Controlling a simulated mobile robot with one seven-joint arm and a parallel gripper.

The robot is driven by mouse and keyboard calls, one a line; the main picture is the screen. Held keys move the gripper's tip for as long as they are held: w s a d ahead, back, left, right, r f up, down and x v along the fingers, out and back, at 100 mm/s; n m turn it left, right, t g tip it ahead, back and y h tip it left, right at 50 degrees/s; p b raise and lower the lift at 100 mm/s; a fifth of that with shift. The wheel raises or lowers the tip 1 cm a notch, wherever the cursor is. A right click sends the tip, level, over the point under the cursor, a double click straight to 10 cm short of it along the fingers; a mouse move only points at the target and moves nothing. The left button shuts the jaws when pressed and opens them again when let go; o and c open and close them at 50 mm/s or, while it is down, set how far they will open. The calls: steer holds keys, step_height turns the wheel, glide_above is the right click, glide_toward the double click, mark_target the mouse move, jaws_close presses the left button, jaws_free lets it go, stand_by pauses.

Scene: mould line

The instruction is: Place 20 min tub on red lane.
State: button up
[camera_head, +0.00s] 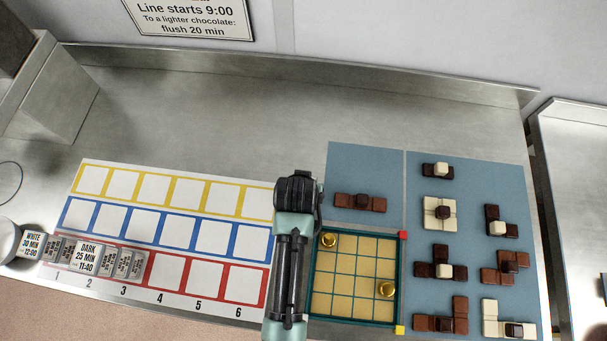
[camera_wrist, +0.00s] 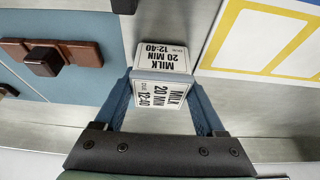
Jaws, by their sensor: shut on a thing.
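The 20 min tub (camera_wrist: 162,57), with white labels reading MILK, 20 MIN and 12:40, is between the fingers of my gripper (camera_wrist: 161,84) in the wrist view. My gripper is shut on it, beside the yellow lane's end. In the head view my arm hides the gripper and tub. The red lane (camera_head: 205,291) is the lowest row of the white lane card. Its squares 4, 5 and 6 are bare. A dark tub (camera_head: 88,256) marked 25 MIN stands at square 2, and a white tub (camera_head: 33,243) marked 30 MIN stands beyond the left end.
Blue (camera_head: 142,224) and yellow (camera_head: 154,187) lanes lie above the red one, empty. Right of my arm are a gold grid tray (camera_head: 340,278) and a blue mat (camera_head: 470,190) with several chocolate pieces. The steel counter behind is clear.

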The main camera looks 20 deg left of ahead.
steer(key=shift+f, duration=0.15)
steer(key=o, duration=1.4)
steer(key=shift+o, duration=0.2)
